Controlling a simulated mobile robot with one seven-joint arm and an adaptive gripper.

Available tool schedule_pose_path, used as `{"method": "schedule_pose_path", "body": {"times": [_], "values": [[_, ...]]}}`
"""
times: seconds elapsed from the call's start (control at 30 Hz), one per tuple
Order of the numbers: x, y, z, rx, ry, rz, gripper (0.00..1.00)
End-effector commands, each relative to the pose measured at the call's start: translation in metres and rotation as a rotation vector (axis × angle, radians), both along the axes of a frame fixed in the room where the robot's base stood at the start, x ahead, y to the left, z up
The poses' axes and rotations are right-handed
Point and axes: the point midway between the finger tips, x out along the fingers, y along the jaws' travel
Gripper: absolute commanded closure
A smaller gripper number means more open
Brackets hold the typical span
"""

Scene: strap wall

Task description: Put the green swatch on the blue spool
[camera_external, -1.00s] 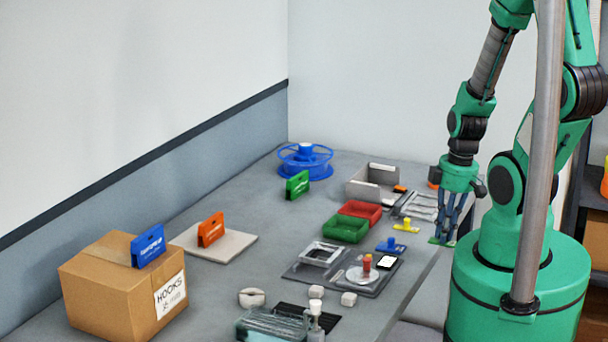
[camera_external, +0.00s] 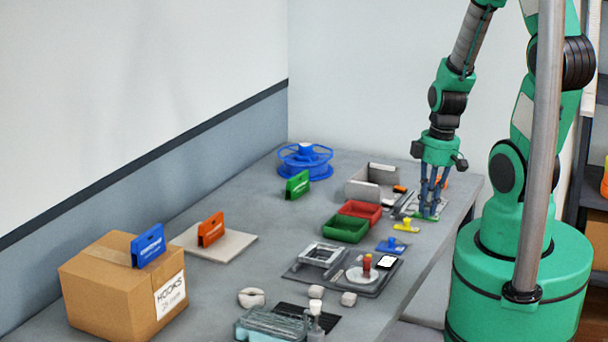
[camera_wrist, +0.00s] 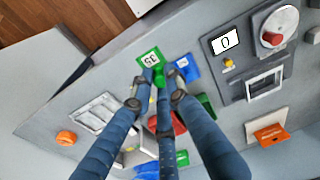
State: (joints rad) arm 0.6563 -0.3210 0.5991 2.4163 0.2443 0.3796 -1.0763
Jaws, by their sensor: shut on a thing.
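The green swatch (camera_external: 427,216) is a small flat plate held at my fingertips. In the wrist view the green swatch (camera_wrist: 150,57) shows a white number label. My gripper (camera_external: 430,207) is shut on it, over the right part of the table near its edge. The fingers (camera_wrist: 158,88) hide part of it in the wrist view. The blue spool (camera_external: 305,174) stands at the back of the table by the wall, well left of my gripper and apart from it. A blue shape at the bottom of the wrist view is partly hidden; I cannot tell whether it is the spool.
Between gripper and spool are a grey holder (camera_external: 362,190), a red bin (camera_external: 372,212) and a green bin (camera_external: 346,238). A green clip (camera_external: 297,186) stands just before the spool. Yellow (camera_external: 406,225) and blue (camera_external: 390,246) swatches lie near my gripper.

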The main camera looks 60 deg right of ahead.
Motion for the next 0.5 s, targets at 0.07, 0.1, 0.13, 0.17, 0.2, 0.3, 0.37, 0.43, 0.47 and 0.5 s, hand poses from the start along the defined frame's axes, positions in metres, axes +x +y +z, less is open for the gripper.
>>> {"method": "schedule_pose_path", "body": {"times": [0.07,0.1,0.13,0.17,0.2,0.3,0.37,0.43,0.47,0.5], "values": [[0.013,-0.010,0.009,0.002,0.002,0.000,1.00],[0.020,-0.015,0.012,0.002,0.002,-0.001,1.00],[0.025,-0.019,0.015,0.002,0.002,-0.001,1.00],[0.030,-0.023,0.017,0.002,0.002,-0.001,1.00],[0.036,-0.028,0.020,0.001,0.003,-0.001,1.00],[0.052,-0.040,0.026,0.002,0.005,-0.001,1.00],[0.063,-0.048,0.029,0.001,0.004,-0.001,1.00],[0.074,-0.057,0.033,0.001,0.004,-0.001,1.00],[0.079,-0.060,0.035,0.001,0.005,-0.001,1.00],[0.085,-0.065,0.036,0.001,0.005,0.000,1.00]]}}
